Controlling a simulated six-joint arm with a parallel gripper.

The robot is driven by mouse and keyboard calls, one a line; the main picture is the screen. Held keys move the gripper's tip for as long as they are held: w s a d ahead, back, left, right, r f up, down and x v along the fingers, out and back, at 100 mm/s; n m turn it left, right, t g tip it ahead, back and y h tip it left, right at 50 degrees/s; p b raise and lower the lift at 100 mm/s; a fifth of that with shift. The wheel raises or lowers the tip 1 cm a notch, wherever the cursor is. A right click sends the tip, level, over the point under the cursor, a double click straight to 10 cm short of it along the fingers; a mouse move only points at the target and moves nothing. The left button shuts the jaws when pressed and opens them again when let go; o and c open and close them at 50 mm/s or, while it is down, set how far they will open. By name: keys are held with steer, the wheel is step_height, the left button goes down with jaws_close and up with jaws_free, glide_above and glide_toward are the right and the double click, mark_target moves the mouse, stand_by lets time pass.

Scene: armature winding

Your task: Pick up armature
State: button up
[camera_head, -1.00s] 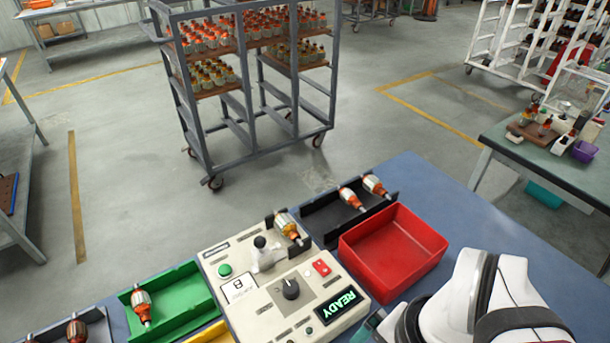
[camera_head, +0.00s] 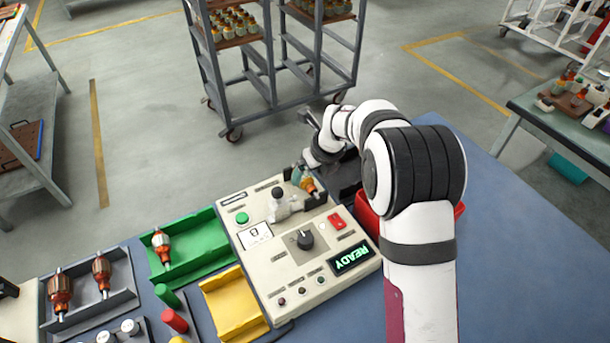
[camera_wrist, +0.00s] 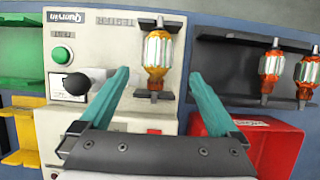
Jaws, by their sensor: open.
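An armature with orange ends and a pale middle (camera_wrist: 157,58) rests in the holder on the tester (camera_head: 262,222). It also shows partly in the head view (camera_head: 309,187). My gripper (camera_wrist: 160,76) is open and empty, with its teal fingers on either side of this armature in the wrist view; I see no contact. In the head view my gripper (camera_head: 300,176) is partly hidden near the tester's far right corner. Two more armatures (camera_wrist: 270,70) (camera_wrist: 305,75) lie in the black tray (camera_wrist: 230,33). One armature (camera_head: 162,246) is in the green tray (camera_head: 207,226).
A black-knobbed lever (camera_wrist: 78,83) stands left of my fingers. The red bin (camera_wrist: 275,148) is at the right, mostly behind my arm in the head view. A grey tray (camera_head: 122,300) holds two armatures at the left. A yellow tray (camera_head: 232,302) sits beside the tester.

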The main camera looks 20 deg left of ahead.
mark_target(306, 176)
steer(key=x, duration=0.2)
steer(key=a+x, duration=0.1)
steer(key=x, duration=0.2)
steer(key=shift+w+f, duration=0.1)
jaws_close()
